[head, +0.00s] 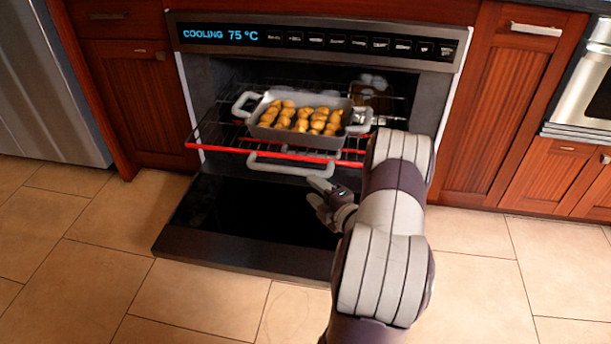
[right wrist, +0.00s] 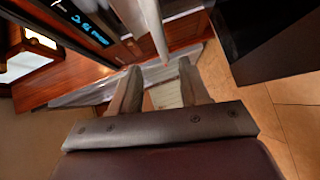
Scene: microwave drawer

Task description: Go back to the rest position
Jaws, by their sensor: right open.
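My right gripper (head: 314,192) is open and empty. In the head view it is over the lowered oven door (head: 235,255), just below and in front of the pulled-out rack. In the right wrist view its two fingers (right wrist: 160,78) stand apart with nothing between them. My right arm covers the right part of the door and the right front of the rack. My left gripper does not show.
The open oven's panel (head: 320,42) reads COOLING 75 °C. A grey baking dish (head: 265,131) with several golden pieces (head: 300,117) sits on the red-fronted rack (head: 215,146). Tiled floor (head: 70,270) is clear at left.

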